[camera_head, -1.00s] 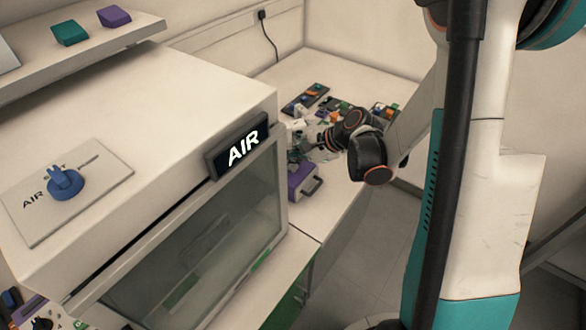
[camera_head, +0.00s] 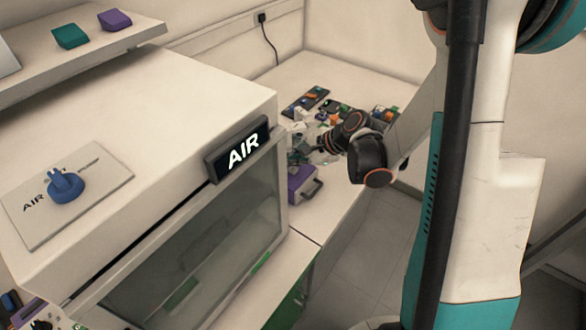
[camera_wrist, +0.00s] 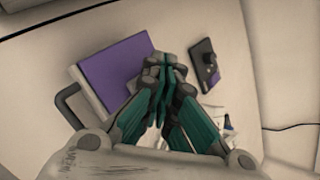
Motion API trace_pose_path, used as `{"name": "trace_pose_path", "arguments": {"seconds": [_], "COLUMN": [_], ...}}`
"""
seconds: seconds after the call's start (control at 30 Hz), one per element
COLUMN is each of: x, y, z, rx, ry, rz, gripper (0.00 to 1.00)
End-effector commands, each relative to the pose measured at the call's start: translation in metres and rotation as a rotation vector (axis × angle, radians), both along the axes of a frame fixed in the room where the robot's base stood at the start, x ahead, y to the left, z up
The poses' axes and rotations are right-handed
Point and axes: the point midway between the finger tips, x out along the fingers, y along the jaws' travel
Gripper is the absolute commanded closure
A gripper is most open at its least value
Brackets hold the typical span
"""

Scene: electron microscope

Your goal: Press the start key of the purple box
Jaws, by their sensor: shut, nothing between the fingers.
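The purple box (camera_head: 301,184) stands on the bench just right of the AIR cabinet in the head view, with a handle on its right side. In the wrist view the purple box (camera_wrist: 112,66) shows its purple face and a pale edge, with a dark handle at the left. My gripper (camera_wrist: 162,62) is shut and empty, its fingertips over the right edge of the purple face. In the head view my gripper (camera_head: 303,153) is just above the box, partly hidden by the cabinet corner. I cannot make out the start key; the fingers cover part of the box.
The AIR cabinet (camera_head: 215,215) with its glass front stands close on the left. Small coloured items and a dark tray (camera_head: 305,101) lie behind the gripper. A dark device (camera_wrist: 204,64) lies right of the box in the wrist view.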

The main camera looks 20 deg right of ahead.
Motion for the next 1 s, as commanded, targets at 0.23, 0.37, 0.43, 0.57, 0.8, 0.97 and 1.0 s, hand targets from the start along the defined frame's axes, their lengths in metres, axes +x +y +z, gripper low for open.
{"name": "trace_pose_path", "arguments": {"seconds": [0.23, 0.37, 0.43, 0.57, 0.8, 0.97, 1.0], "x": [0.0, 0.0, -0.0001, -0.0001, -0.0001, -0.0001, -0.0001], "y": [0.0, 0.0, 0.0, 0.0, 0.0, 0.0, 0.0], "z": [-0.0008, -0.0045, -0.0069, -0.0091, -0.0081, -0.0089, -0.0093], "rx": [0.0, 0.0, 0.0, 0.0, 0.0, 0.0, 0.0], "ry": [0.0, 0.0, 0.0, 0.0, 0.0, 0.0, 0.0], "rz": [0.0, 0.0, 0.0, 0.0, 0.0, 0.0, 0.0], "gripper": [1.0, 1.0, 1.0, 1.0, 1.0, 1.0, 1.0]}}
